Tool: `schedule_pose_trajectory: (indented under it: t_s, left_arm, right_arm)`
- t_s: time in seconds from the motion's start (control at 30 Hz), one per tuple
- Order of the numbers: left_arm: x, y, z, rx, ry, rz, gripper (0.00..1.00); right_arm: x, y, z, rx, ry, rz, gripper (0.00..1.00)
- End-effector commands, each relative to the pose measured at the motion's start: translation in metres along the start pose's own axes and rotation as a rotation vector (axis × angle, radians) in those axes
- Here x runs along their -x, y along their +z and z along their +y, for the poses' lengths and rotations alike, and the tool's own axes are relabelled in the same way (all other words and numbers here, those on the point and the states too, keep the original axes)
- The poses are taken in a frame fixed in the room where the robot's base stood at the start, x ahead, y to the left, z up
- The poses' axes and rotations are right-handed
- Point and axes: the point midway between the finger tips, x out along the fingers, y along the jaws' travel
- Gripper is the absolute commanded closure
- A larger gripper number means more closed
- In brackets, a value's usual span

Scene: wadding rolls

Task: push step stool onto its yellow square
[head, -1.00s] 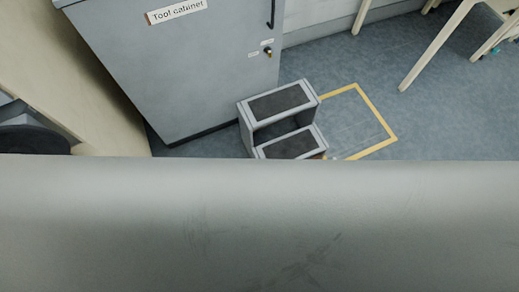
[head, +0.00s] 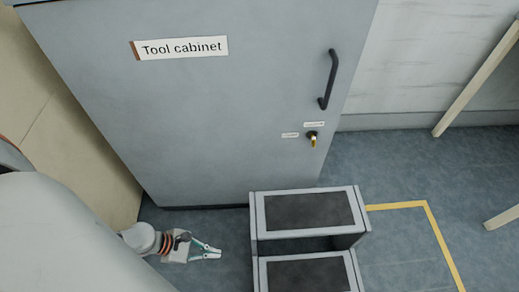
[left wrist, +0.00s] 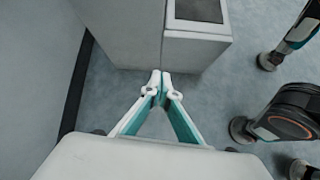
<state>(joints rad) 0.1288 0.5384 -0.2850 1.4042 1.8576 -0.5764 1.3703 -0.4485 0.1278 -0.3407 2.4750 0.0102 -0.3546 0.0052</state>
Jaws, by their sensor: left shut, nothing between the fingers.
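The grey step stool (head: 357,240) with two dark treads stands upright on the floor in front of the tool cabinet. It also shows in the left wrist view (left wrist: 192,50), close ahead of my fingers. The yellow square (head: 432,222) is a taped outline on the floor to the right of the stool; its left part is hidden by the stool and its near part is out of frame. My left gripper (head: 219,253) is shut and empty, just left of the stool with a small gap in the head view. Its fingertips (left wrist: 161,78) point at the stool's side; contact cannot be told. My right gripper is not in view.
The grey tool cabinet (head: 200,110) stands right behind the stool and gripper. A pale wooden panel (head: 70,140) is at the left. Pale wooden legs (head: 480,75) stand at the right. Floor inside and around the yellow outline looks clear.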

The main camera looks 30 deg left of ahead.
Motion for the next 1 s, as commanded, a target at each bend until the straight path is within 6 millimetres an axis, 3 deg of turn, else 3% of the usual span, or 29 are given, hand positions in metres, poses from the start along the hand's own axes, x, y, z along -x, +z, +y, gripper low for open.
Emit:
schedule_pose_trajectory:
  t_s: [0.03,0.07,0.33,0.7,0.8,1.0]
  left_arm:
    - [-0.004,-0.019,-0.009,0.063,-0.015,0.012,1.00]
    - [-0.004,-0.021,-0.009,0.088,-0.015,0.011,1.00]
    - [-0.022,-0.022,-0.003,0.146,-0.010,0.001,1.00]
    - [-0.094,-0.025,-0.007,0.147,-0.013,0.004,1.00]
    - [-0.110,-0.021,-0.005,0.142,-0.012,0.002,1.00]
    - [-0.126,0.003,0.003,0.136,-0.007,-0.002,1.00]
  right_arm:
    - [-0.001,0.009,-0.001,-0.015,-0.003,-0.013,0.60]
    - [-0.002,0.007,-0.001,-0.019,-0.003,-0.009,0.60]
    - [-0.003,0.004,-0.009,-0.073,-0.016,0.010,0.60]
    - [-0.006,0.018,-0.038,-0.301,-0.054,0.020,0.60]
    - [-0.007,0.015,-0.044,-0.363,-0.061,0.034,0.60]
    - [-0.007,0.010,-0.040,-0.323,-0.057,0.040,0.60]
